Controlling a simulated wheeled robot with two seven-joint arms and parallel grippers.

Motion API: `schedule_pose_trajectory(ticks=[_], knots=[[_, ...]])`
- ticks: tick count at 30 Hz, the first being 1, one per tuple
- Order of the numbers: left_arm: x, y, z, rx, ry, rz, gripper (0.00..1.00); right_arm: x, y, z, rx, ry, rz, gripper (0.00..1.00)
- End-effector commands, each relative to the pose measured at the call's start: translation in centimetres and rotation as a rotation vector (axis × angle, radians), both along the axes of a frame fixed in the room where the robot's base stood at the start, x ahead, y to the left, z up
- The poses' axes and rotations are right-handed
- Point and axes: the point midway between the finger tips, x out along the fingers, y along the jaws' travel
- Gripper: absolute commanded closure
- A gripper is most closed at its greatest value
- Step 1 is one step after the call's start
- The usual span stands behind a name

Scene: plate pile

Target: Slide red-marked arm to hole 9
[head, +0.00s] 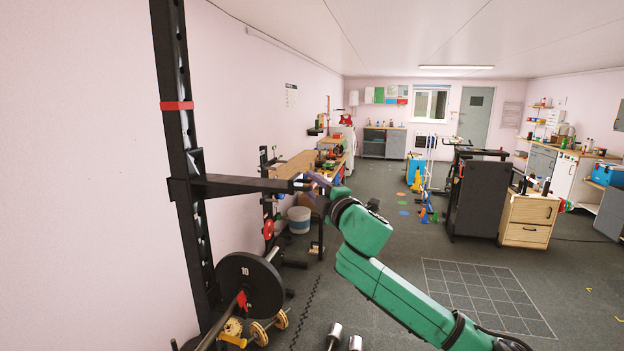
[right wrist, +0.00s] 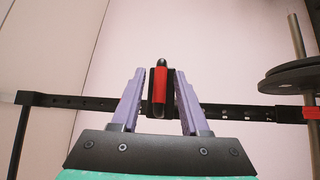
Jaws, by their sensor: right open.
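The black rack arm (head: 245,186) sticks out level to the right from the black upright (head: 190,155). In the right wrist view the arm is seen end-on, with a red mark (right wrist: 160,85) between my fingers. My right gripper (head: 312,184) is at the arm's free end. Its two purple fingers (right wrist: 158,80) are open, one on each side of the red-marked end, with gaps showing. The upright, with a row of holes, runs across behind them in the wrist view. A red band (head: 177,106) circles the upright above the arm. My left gripper is not in view.
A black weight plate (head: 248,285) marked 10 sits on a bar below the arm; plates (right wrist: 285,80) also show at the wrist view's right. A wooden bench (head: 293,165) stands behind the arm's end. Open floor (head: 395,265) lies to the right.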

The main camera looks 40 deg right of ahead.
Motion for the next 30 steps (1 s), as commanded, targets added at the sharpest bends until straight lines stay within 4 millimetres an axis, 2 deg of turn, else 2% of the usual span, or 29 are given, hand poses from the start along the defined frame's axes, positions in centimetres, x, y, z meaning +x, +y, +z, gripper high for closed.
schedule_pose_trajectory(ticks=[7, 8, 9, 11, 12, 30], knots=[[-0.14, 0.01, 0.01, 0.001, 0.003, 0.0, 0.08, 0.18, 0.03, -0.08, 0.0, 0.001, 0.001, 0.55], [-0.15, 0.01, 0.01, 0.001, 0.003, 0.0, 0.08, 0.18, 0.03, -0.08, 0.0, 0.001, 0.001, 0.59], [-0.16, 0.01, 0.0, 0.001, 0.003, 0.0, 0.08, 0.17, 0.03, -0.08, 0.0, 0.001, 0.001, 0.74], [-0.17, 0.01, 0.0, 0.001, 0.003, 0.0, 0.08, 0.17, 0.02, -0.08, 0.0, 0.001, 0.001, 0.97], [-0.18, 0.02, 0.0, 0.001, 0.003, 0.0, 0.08, 0.16, 0.02, -0.08, 0.0, 0.001, 0.001, 1.0], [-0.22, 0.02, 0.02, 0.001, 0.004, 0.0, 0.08, 0.12, 0.02, 0.04, -0.002, -0.002, 0.0, 1.0]])
